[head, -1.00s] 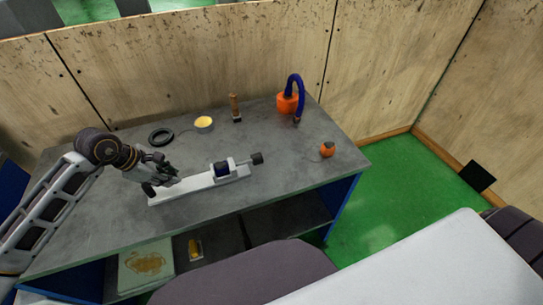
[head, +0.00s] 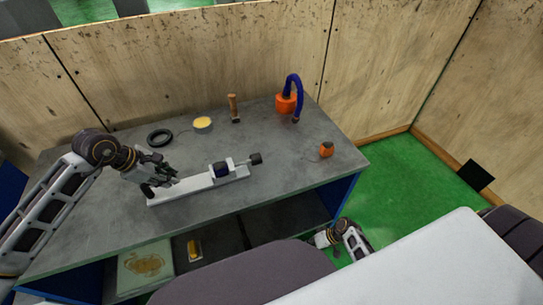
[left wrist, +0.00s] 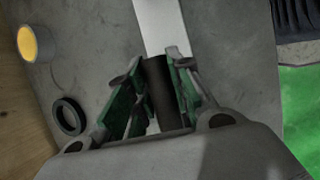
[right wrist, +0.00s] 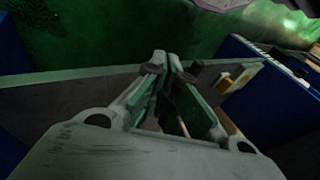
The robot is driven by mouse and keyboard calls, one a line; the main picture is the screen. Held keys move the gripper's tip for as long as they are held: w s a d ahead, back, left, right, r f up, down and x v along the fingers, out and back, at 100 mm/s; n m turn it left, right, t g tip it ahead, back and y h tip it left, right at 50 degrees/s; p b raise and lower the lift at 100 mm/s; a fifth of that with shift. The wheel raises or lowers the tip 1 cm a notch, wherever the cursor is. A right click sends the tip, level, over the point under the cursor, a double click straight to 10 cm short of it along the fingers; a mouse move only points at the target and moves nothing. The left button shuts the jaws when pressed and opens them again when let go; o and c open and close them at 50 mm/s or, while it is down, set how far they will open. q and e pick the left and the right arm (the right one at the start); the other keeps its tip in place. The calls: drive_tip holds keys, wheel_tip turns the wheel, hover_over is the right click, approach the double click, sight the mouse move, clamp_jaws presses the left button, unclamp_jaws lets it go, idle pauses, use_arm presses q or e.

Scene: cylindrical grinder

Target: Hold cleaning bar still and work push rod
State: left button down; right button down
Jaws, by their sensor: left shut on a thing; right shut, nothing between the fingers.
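The cleaning bar (head: 185,192) is a long white base lying on the grey table, with a dark blue block (head: 220,169) toward its right end. A black knob (head: 256,158) on a short rod, seemingly the push rod, sticks out at that end. My left gripper (head: 156,184) is shut on a dark cylinder (left wrist: 160,92) at the bar's left end; the white base runs away beyond it in the left wrist view. My right gripper (head: 322,240) is low beyond the table's front right corner, away from the bar. In the right wrist view its fingers (right wrist: 167,62) are together and empty.
On the table (head: 100,215) stand an orange pot with a blue hose (head: 286,103), a small orange object (head: 326,149), a brush (head: 234,108), a yellow-topped tin (head: 203,124) and a black ring (head: 160,137). Wooden walls (head: 200,65) close the back. The table edge lies before my right gripper.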

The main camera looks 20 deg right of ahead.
sight(256, 159)
drive_tip(key=w+d+r+n+t+y, duration=0.2)
drive_tip(key=r+n+y, duration=0.6)
drive_tip(key=r, duration=2.5)
drive_tip(key=w+d+r+m+t, duration=0.2)
drive_tip(key=w+r+t, duration=0.2)
drive_tip(key=r, duration=0.5)
drive_tip(key=shift+w+d+f+m+t+h, duration=0.35)
drive_tip(key=shift+d+m+t, duration=0.55)
drive_tip(key=shift+m, duration=1.5)
drive_tip(key=shift+w+d+f+m+t+h, duration=0.2)
drive_tip(key=shift+w+d+f+m+t, duration=0.65)
drive_tip(key=shift+m, duration=1.55)
drive_tip(key=shift+d+f+m+t+h, duration=0.4)
drive_tip(key=shift+d+m, duration=0.85)
drive_tip(key=shift+m, duration=1.15)
drive_tip(key=shift+w+a+r, duration=0.1)
drive_tip(key=shift+w+a, duration=0.05)
drive_tip(key=x, duration=1.9)
drive_tip(key=shift+w+a+r, duration=0.1)
drive_tip(key=shift+a+r, duration=0.1)
drive_tip(key=a, duration=0.2)
drive_tip(key=shift+w+a, duration=0.1)
drive_tip(key=shift+a, duration=1)
